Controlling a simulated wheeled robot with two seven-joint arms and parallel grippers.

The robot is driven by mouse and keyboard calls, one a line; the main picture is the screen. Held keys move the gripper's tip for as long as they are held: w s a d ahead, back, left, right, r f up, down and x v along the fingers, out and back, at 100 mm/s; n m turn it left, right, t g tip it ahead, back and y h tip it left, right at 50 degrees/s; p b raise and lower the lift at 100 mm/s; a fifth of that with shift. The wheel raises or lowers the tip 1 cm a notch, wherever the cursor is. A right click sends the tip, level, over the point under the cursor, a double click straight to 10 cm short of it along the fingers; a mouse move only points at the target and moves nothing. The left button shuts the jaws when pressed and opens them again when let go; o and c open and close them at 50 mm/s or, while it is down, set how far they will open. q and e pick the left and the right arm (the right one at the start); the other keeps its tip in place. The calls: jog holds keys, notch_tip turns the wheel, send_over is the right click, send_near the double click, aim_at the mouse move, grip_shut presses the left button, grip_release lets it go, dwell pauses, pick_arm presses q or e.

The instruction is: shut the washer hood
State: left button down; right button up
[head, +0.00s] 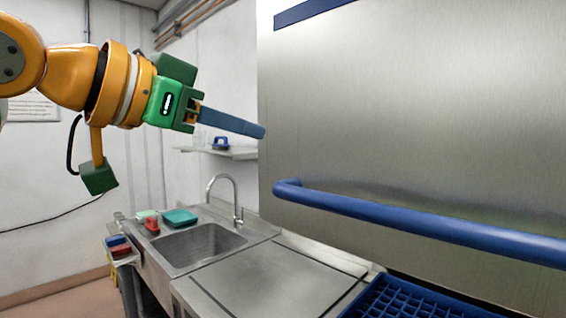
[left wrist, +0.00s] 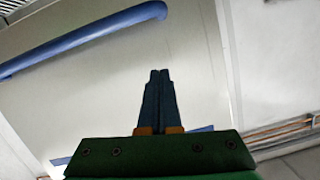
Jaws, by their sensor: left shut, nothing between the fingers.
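The washer hood (head: 420,110) is a large brushed-steel panel filling the right of the head view. Its lower edge stands above a blue rack (head: 400,302), so the hood is raised. A blue bar handle (head: 420,228) runs across its lower front. My left gripper (head: 262,131) has its blue fingers shut and empty, with the tips by the hood's left edge, above the handle's left end. In the left wrist view the shut fingers (left wrist: 160,72) show before the pale hood panel (left wrist: 100,95), with the handle (left wrist: 85,38) at upper left. Contact cannot be told. My right gripper is not in view.
A sink (head: 200,246) with a tap (head: 226,190) is at lower left, beside a steel counter (head: 265,280). A teal tray (head: 180,217) and small red and blue items lie near it. A wall shelf (head: 225,152) is behind my left gripper.

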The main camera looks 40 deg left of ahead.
aim_at(301, 149)
pick_arm(q)
jog(key=x, duration=0.6)
jog(key=a+p+x, duration=0.1)
jog(key=x, duration=0.3)
jog(key=shift+a, duration=0.15)
jog(key=f+b, duration=0.1)
jog(key=f, duration=0.2)
jog(key=shift+s+b, duration=0.2)
jog(key=shift+b, duration=0.1)
jog(key=shift+a+f, duration=0.45)
jog(key=shift+f, duration=0.1)
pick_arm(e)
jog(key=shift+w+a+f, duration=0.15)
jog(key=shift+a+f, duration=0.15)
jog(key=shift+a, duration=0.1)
pick_arm(q)
jog(key=shift+d, duration=0.15)
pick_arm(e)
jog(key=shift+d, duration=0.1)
